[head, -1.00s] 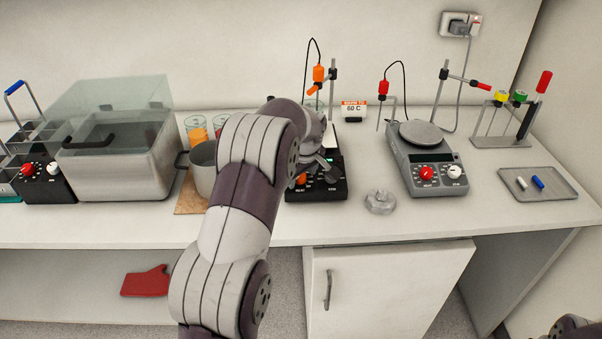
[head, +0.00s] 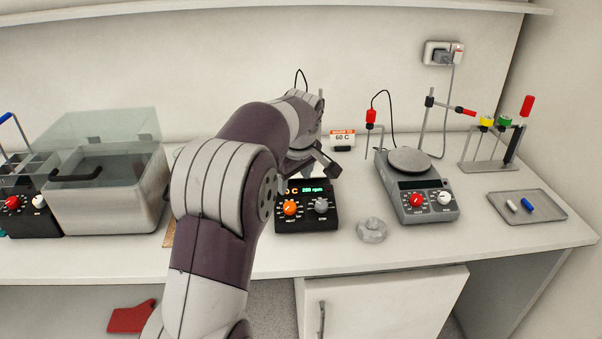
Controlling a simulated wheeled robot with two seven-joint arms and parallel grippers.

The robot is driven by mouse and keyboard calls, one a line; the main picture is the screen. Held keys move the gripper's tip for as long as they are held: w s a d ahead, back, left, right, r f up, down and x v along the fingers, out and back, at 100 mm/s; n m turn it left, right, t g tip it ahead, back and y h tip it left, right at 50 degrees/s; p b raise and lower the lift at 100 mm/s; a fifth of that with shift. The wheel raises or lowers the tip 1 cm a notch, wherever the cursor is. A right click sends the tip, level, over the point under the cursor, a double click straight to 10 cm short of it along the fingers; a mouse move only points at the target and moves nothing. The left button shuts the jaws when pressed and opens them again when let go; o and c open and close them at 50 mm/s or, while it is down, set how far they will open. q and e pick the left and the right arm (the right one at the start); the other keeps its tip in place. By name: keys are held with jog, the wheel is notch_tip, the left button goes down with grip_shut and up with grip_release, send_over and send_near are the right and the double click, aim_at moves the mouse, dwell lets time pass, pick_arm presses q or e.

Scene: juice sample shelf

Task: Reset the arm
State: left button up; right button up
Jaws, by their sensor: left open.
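My left arm comes in from below and spans the middle of the head view. My left gripper (head: 322,165) is over the back of the black hotplate stirrer (head: 308,212), in front of the wall. Its jaws are open, and I see nothing between them. The arm hides part of the stirrer, its top and whatever stands there. The stirrer's display is lit green and reads 250 rpm or similar. My right gripper is not in view.
A grey hotplate (head: 418,190) and a metal nut-shaped piece (head: 371,230) stand to the right. A tray (head: 528,206) and a rack (head: 488,165) are further right. A lidded bath (head: 105,205) stands left. A red mitt (head: 131,317) lies on the lower shelf.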

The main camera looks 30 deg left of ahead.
pick_arm(q)
jog(key=s+d+f+m+h, duration=0.1)
jog(key=s+d+f+m, duration=0.45)
jog(key=f+m, duration=0.25)
jog(key=s+d+f+m+g+h+p, duration=0.1)
jog(key=s+d, duration=0.3)
jog(key=s, duration=0.5)
jog(key=s+d+f+m+g+p, duration=0.1)
jog(key=s+d+f+m, duration=0.2)
jog(key=s, duration=0.6)
jog(key=shift+s+d+m+h, duration=0.4)
jog(key=shift+d+m, duration=0.1)
jog(key=shift+m, duration=0.3)
